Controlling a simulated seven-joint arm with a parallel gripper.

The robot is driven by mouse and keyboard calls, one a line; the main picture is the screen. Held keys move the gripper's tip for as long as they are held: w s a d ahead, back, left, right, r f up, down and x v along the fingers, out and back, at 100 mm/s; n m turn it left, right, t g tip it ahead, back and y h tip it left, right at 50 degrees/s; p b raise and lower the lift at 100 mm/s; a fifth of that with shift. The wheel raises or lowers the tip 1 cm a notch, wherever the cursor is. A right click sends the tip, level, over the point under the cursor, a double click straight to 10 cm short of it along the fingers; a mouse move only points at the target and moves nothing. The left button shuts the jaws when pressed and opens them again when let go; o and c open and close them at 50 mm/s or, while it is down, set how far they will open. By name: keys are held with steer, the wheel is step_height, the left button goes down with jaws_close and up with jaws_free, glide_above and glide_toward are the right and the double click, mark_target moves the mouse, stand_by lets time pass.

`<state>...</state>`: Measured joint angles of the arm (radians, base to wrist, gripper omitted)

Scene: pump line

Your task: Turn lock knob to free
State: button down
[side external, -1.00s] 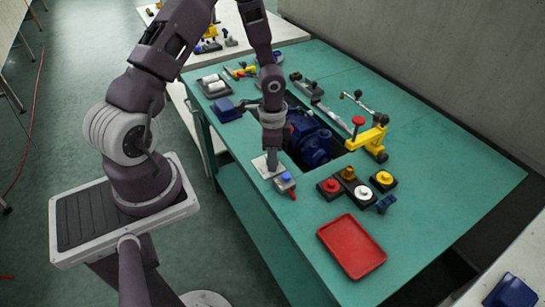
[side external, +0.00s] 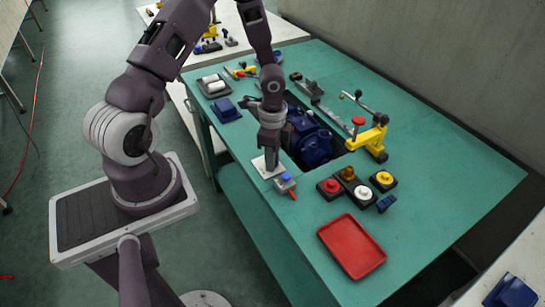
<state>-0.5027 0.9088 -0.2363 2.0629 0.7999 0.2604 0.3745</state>
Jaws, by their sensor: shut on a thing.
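My gripper (side external: 271,163) points straight down at a pale square plate (side external: 261,170) near the front edge of the green bench. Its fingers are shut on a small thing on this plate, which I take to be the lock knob. The fingers hide the knob, so I cannot see its shape or which way it points. Right beside the plate is a small grey box with a blue button (side external: 286,177) and a red lever (side external: 293,195).
A blue pump (side external: 312,145) sits in the bench cut-out behind my gripper. Several coloured knobs on black bases, including a red one (side external: 330,186), stand to the right. A red tray (side external: 351,246) lies in front of them. A yellow clamp (side external: 370,137) stands farther back.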

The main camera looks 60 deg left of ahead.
steer(key=c, duration=1.1)
jaws_free()
step_height(320, 180, up, 7)
steer(key=shift+r, duration=0.1)
steer(key=s+d+r+n+t+y, duration=0.1)
steer(key=s+d+r+n, duration=0.15)
steer(key=r, duration=0.45)
steer(key=s+d+r+n+t, duration=0.1)
steer(key=s+d+r+n, duration=0.1)
steer(key=s+r, duration=0.35)
steer(key=s+d+r+n+t+y, duration=0.1)
steer(key=d+r+n+t, duration=0.15)
steer(key=r, duration=0.65)
steer(key=s+d+r, duration=0.1)
steer(key=s, duration=0.1)
steer(key=s+d+r+n+h, duration=0.1)
steer(key=s+d, duration=0.1)
steer(key=s, duration=0.1)
steer(key=s+d+r+n+t+h, duration=0.1)
steer(key=s+d, duration=0.1)
steer(key=shift+s+r, duration=0.1)
steer(key=shift+s, duration=0.2)
